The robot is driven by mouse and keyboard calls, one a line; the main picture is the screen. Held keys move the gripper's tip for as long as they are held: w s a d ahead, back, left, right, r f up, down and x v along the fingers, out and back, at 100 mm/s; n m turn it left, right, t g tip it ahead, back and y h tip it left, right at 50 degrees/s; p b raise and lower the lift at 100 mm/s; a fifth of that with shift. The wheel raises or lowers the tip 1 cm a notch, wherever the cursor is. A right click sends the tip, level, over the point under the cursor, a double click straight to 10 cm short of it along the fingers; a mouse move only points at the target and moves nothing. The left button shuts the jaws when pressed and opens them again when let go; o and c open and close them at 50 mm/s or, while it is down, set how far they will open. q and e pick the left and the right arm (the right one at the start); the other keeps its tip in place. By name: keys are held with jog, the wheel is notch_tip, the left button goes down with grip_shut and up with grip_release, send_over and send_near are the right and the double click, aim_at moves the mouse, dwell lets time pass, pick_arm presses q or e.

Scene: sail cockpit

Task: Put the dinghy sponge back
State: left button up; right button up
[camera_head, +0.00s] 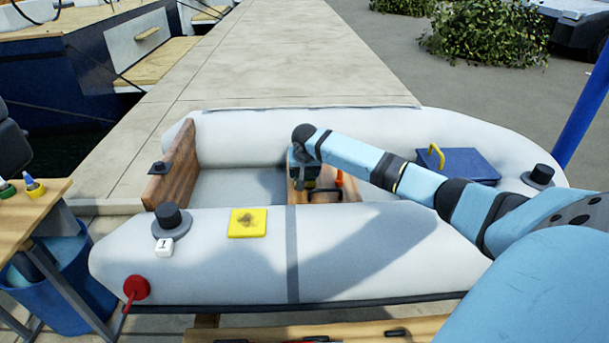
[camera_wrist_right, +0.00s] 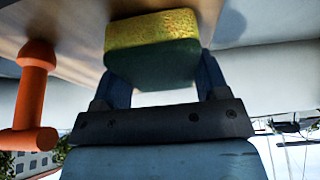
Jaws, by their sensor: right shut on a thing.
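My right gripper (camera_head: 304,184) is over the inside of the grey inflatable dinghy (camera_head: 380,250), by its wooden thwart (camera_head: 349,192). In the right wrist view the gripper (camera_wrist_right: 160,75) is shut on the dinghy sponge (camera_wrist_right: 152,55), a block with a yellow layer and a dark green layer. The sponge is close to the brown wooden surface (camera_wrist_right: 75,25); I cannot tell whether it touches. In the head view the gripper hides most of the sponge. My left gripper is not in view.
An orange T-shaped handle (camera_wrist_right: 35,95) is close beside the sponge. A yellow square with a dark stain (camera_head: 248,222) lies on the near tube. A wooden transom board (camera_head: 173,168) stands left; a blue box with a yellow handle (camera_head: 458,165) is right.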

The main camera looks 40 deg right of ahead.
jog(key=shift+f, duration=0.1)
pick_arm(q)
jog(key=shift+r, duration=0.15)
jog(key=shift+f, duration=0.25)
pick_arm(e)
jog(key=o, duration=0.8)
jog(key=shift+f, duration=0.1)
jog(key=shift+p+v, duration=0.4)
jog(key=shift+v, duration=0.4)
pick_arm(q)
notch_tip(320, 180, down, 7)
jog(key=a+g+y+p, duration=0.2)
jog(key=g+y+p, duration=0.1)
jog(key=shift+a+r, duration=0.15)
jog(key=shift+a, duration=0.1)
pick_arm(e)
jog(key=v, duration=1)
jog(key=shift+a+r, duration=0.1)
jog(key=shift+r, duration=0.15)
jog(key=shift+r, duration=0.1)
